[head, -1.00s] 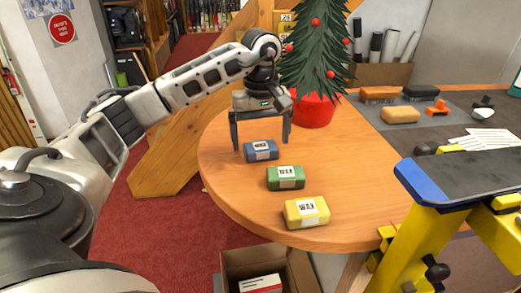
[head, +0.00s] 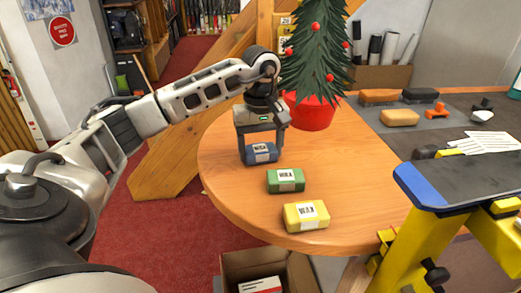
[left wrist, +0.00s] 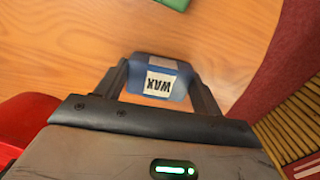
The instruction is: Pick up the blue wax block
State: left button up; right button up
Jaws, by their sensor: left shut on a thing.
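The blue wax block (head: 261,153) with a white WAX label is on the round wooden table (head: 225,190), at the far end of a row of wax blocks. My left gripper (head: 260,150) comes down over it from above and is shut on its sides. In the left wrist view the blue wax block (left wrist: 158,80) sits between the two fingers (left wrist: 157,90). I cannot tell whether the block still touches the table. My right gripper is not in view.
A green wax block (head: 286,181) and a yellow wax block (head: 306,216) lie nearer on the table. A red pot (head: 310,112) with a small decorated tree (head: 318,55) stands close behind the gripper. A blue and yellow bench (head: 460,180) is at right; an open box (head: 265,268) is below.

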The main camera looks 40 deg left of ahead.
aim_at(261, 149)
pick_arm(q)
notch_tip(261, 149, up, 3)
jog(key=shift+r+b, duration=0.1)
jog(key=shift+b, duration=0.35)
jog(key=d+r+p, duration=0.1)
jog(key=d+r, duration=0.8)
jog(key=d, duration=0.5)
jog(key=shift+s+r+p, duration=0.3)
jog(key=shift+r+p, duration=0.05)
jog(key=shift+o, duration=0.6)
jog(key=shift+f, duration=0.1)
